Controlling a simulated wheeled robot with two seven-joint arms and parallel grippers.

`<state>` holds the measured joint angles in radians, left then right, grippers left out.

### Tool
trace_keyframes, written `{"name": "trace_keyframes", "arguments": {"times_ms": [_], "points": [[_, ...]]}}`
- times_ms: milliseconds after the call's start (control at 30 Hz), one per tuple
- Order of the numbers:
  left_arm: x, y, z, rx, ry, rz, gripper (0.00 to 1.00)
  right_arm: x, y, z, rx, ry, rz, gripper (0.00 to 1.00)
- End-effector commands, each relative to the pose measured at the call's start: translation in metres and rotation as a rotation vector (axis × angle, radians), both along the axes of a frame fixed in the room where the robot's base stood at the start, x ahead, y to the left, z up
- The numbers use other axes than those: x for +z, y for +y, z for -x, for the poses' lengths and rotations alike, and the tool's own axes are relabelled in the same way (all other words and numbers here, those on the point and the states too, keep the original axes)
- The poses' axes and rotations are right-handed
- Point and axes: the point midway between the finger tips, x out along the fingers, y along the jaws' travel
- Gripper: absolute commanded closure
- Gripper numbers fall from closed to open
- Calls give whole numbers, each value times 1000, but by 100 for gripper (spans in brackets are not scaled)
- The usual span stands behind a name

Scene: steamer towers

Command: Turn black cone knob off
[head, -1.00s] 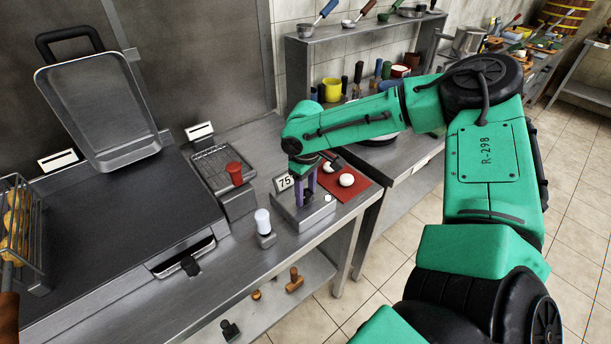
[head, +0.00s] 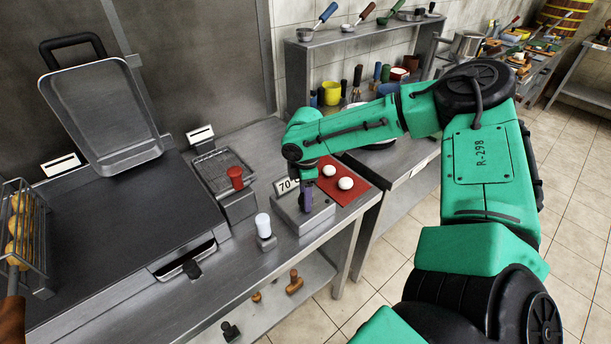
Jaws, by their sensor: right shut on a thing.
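My right gripper (head: 307,208) points down at a small grey control box (head: 291,219) at the front edge of the steel counter. Its purple fingers are shut on the knob there, which they and the wrist mostly hide. I cannot make out the knob's cone shape or its pointer. A small sign (head: 286,186) behind the box reads 70, partly covered by the gripper. My left gripper is not in view.
A red knob (head: 235,175) and a white knob (head: 263,226) stand on units to the left. A red mat (head: 349,194) with two white round pieces lies right of the box. A dark griddle (head: 110,225) fills the left.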

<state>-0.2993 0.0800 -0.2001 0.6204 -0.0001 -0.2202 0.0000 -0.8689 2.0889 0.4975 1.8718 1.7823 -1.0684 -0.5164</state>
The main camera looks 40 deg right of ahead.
Motion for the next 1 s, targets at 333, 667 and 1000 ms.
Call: {"name": "trace_keyframes", "arguments": {"times_ms": [333,667,1000], "points": [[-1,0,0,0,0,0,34,-4,0,3,-3,10,-1,100],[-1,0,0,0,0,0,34,-3,0,3,-3,8,-1,31],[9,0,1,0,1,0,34,9,0,1,-3,3,0,31]]}}
